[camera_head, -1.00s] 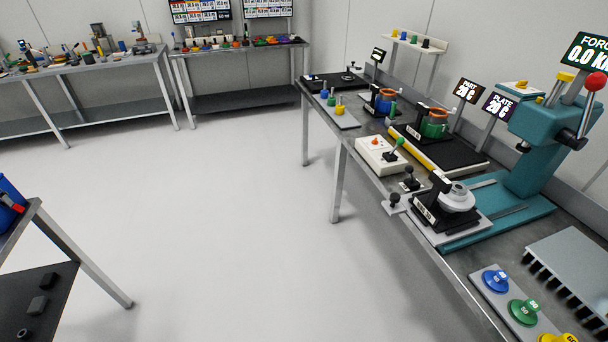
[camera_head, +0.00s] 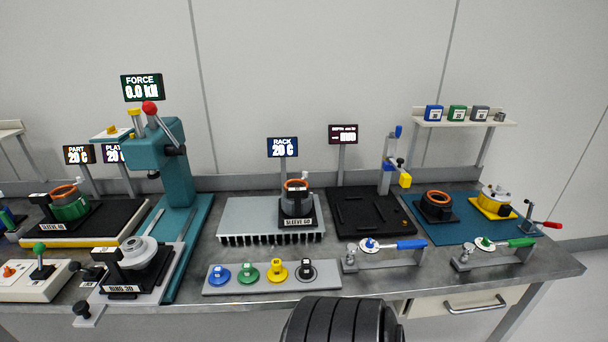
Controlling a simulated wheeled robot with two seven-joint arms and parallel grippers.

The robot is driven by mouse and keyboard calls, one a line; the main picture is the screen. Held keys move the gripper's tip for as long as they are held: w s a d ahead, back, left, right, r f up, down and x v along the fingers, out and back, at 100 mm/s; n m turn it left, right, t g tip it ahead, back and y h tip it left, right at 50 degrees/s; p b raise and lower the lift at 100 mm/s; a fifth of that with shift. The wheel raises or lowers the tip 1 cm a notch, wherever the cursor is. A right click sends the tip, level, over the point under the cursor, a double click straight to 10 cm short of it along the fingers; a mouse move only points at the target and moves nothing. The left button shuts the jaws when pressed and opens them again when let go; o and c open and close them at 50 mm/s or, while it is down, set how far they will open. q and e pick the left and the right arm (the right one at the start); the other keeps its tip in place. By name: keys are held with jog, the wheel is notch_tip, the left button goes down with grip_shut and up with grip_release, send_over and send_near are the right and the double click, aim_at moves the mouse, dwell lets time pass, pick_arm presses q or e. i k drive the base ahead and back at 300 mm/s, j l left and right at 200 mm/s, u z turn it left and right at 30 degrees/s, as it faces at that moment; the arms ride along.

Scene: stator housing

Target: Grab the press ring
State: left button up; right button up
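A silver-grey ring-shaped part (camera_head: 138,251) sits on a black holder (camera_head: 124,288) whose label seems to read RING and a number. It stands on a plate in front of the teal press (camera_head: 178,180), at the left. A grey strip (camera_head: 240,287) at the front middle carries a blue disc (camera_head: 219,274), a green disc (camera_head: 248,272), a yellow disc (camera_head: 277,270) and a black disc (camera_head: 305,271), each with a knob. I cannot tell for certain which of these is the press ring. Neither gripper is in view.
A finned rack (camera_head: 245,217) holds a SLEEVE fixture (camera_head: 297,217). A black tray (camera_head: 370,215) and a blue mat (camera_head: 455,230) lie right of it. Blue-handled (camera_head: 408,244) and green-handled (camera_head: 520,242) clamps stand at the front edge. A black ridged shape rises at the bottom middle.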

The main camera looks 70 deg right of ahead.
aim_at(306, 271)
jog(key=l+z, duration=0.1)
jog(key=z, duration=2.2)
